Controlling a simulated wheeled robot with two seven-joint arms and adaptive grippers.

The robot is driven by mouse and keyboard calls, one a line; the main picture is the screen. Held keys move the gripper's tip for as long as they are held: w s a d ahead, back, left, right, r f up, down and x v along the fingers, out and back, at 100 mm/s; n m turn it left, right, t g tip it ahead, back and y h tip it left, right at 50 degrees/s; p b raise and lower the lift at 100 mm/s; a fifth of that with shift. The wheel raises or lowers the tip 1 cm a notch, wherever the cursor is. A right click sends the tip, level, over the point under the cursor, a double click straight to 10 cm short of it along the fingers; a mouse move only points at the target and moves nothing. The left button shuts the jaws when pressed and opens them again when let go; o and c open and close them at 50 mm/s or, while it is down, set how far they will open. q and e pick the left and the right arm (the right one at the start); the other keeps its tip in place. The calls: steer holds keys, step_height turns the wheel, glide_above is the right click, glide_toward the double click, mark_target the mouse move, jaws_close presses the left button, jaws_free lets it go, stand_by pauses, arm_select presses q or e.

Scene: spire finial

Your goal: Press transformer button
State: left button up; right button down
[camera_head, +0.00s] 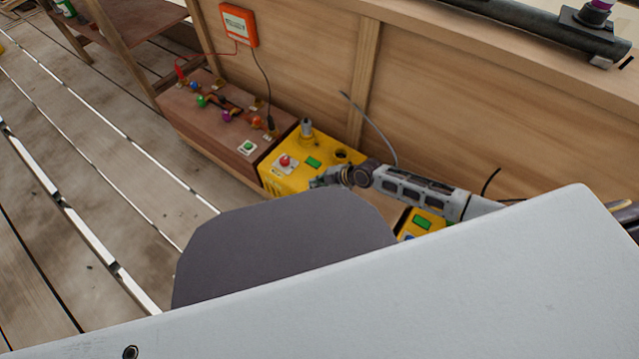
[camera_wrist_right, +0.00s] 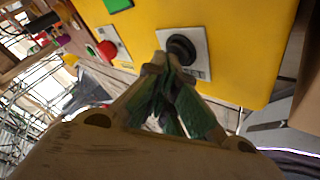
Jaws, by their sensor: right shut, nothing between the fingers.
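A yellow box (camera_head: 283,183), seemingly the transformer, stands against the wooden wall. It carries a red button (camera_head: 285,160) and a green panel (camera_head: 313,162). In the right wrist view, the yellow face (camera_wrist_right: 245,40) shows a round black button (camera_wrist_right: 182,49) on a pale plate, with the red button (camera_wrist_right: 107,48) to the left. My right gripper (camera_head: 328,178) is at the box's right front side. It is shut and empty, and its fingertips (camera_wrist_right: 165,62) overlap the plate's edge beside the black button. I cannot tell whether they touch. My left gripper is out of view.
A brown box (camera_head: 210,122) with coloured knobs and a green button (camera_head: 247,147) stands left of the yellow box. An orange meter (camera_head: 239,24) hangs on the wall, with wires running down. Another yellow box (camera_head: 421,224) is partly hidden under my arm. Plank floor lies left.

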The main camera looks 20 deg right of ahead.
steer(key=shift+r+p, duration=0.5)
steer(key=shift+r, duration=0.3)
steer(key=shift+r+p, duration=1.95)
steer(key=shift+r, duration=0.55)
